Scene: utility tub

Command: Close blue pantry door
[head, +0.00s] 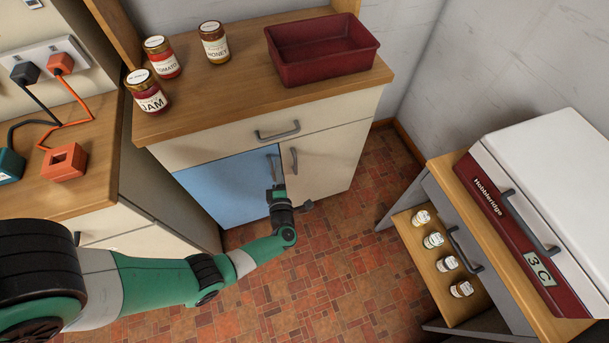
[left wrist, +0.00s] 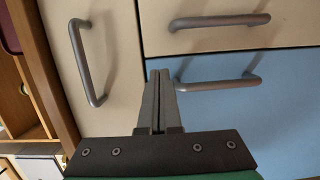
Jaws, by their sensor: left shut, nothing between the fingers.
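The blue pantry door (head: 215,185) is the left door of the low cabinet, under a cream drawer. It looks flush, or nearly so, with the cabinet front; no clear gap shows beside it. Its grey bar handle (left wrist: 220,83) shows in the left wrist view, where the blue door (left wrist: 270,115) fills the lower right. My left gripper (head: 278,190) is in front of the door's right edge, low beside the handle. In the left wrist view its fingers (left wrist: 158,85) are shut and empty, with the tips near the handle's end. Contact with the door cannot be told. My right gripper is not in view.
The cream door (head: 325,160) adjoins on the right, below the drawer (head: 240,130). Jars (head: 163,57) and a dark red tub (head: 322,48) stand on the worktop. A white-lidded appliance (head: 545,170) and small jars on a shelf are at right. The tiled floor (head: 350,240) is clear.

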